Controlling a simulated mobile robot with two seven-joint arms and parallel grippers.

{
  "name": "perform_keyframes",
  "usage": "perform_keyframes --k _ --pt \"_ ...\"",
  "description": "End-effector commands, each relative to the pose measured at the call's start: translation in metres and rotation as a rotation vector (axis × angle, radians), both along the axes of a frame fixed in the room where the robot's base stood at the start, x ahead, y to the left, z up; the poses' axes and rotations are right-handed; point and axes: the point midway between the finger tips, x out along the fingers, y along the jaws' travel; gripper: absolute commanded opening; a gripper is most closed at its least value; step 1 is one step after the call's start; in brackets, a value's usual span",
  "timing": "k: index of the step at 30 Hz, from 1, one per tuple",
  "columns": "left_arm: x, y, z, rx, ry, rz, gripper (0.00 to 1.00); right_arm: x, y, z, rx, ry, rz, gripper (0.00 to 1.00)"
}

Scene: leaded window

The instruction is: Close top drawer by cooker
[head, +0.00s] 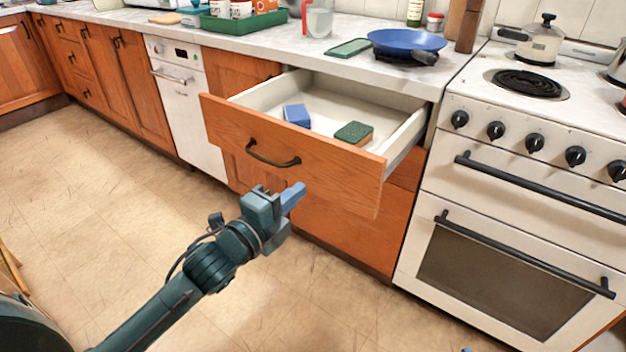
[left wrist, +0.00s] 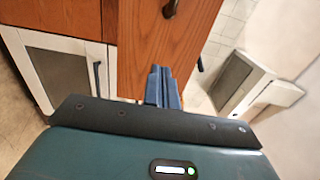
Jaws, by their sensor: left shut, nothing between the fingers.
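The top drawer (head: 300,160) beside the cooker (head: 530,170) is pulled well out. It has an orange wooden front and a dark bow handle (head: 272,154). A blue block (head: 297,115) and a green-topped sponge (head: 354,133) lie inside it. My left gripper (head: 293,196) is shut and empty, in front of the drawer front, low and right of the handle. In the left wrist view, the shut blue fingers (left wrist: 160,88) overlap the lower part of the wooden drawer front (left wrist: 165,45); I cannot tell whether they touch it.
The counter above holds a blue pan (head: 406,43), a green cloth (head: 348,48), a jug (head: 319,20) and a green tray (head: 243,24). A white dishwasher (head: 187,105) stands left of the drawer. The tiled floor (head: 110,190) in front is mostly clear.

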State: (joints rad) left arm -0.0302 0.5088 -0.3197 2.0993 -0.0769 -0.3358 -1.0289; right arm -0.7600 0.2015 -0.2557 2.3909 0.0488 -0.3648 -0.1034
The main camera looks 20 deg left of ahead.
Motion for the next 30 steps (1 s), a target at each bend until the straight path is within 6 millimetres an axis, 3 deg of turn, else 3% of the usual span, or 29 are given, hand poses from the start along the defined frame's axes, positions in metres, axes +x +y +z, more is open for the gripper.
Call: perform_keyframes --k 3,10,30 --pt "0.023 -0.008 0.000 -0.001 -0.003 0.001 0.00 0.001 0.001 -0.004 -0.006 0.000 0.005 0.46" --pt "0.050 -0.018 -0.001 -0.001 0.000 0.001 0.00 0.002 0.002 -0.010 -0.019 0.004 0.012 0.46" --pt "0.063 -0.023 0.001 0.000 0.000 0.000 0.00 0.002 0.005 -0.009 -0.020 0.005 0.020 0.46"
